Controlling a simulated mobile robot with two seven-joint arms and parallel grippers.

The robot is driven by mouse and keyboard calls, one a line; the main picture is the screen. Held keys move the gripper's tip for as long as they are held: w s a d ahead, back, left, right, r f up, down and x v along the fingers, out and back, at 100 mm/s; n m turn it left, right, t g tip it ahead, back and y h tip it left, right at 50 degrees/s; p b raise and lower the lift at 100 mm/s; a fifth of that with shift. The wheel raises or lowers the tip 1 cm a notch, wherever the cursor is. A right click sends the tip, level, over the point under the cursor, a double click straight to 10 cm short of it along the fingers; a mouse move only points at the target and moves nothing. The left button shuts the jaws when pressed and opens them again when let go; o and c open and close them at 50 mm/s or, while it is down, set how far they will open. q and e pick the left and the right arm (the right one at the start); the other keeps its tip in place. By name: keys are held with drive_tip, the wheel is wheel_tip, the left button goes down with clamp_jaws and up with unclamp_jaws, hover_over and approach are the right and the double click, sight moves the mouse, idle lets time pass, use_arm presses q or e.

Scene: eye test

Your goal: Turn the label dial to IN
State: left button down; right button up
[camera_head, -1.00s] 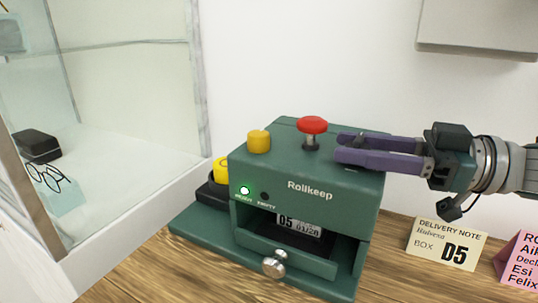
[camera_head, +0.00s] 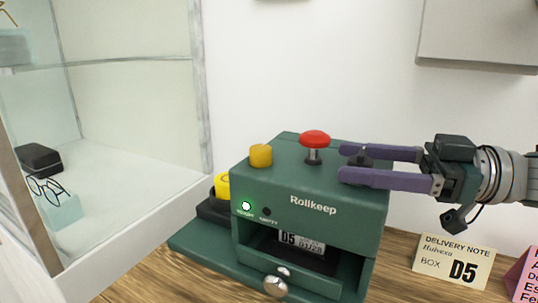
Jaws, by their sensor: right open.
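The green Rollkeep machine (camera_head: 310,222) stands on the wooden counter. A small dark knob, seemingly the label dial (camera_head: 360,160), sits on its top right, behind the red mushroom button (camera_head: 314,139) as seen from the left. My right gripper (camera_head: 343,162) reaches in from the right with two purple fingers. It is open, with one finger on the far side of the knob and one on the near side. The near finger hides the knob's lower part. I cannot read any dial marking or its setting. My left gripper is not in view.
A yellow button (camera_head: 261,155) is on the machine's top left. A lit green lamp (camera_head: 246,206) and a printed label (camera_head: 300,243) show on its front, above a silver knob (camera_head: 275,286). A delivery note (camera_head: 453,262) reads D5. A glass case (camera_head: 130,190) stands left.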

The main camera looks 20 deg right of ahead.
drive_tip(key=shift+s+d, duration=0.1)
drive_tip(key=v, duration=0.9)
drive_tip(key=shift+s+d+b, duration=0.25)
drive_tip(key=shift+b, duration=0.05)
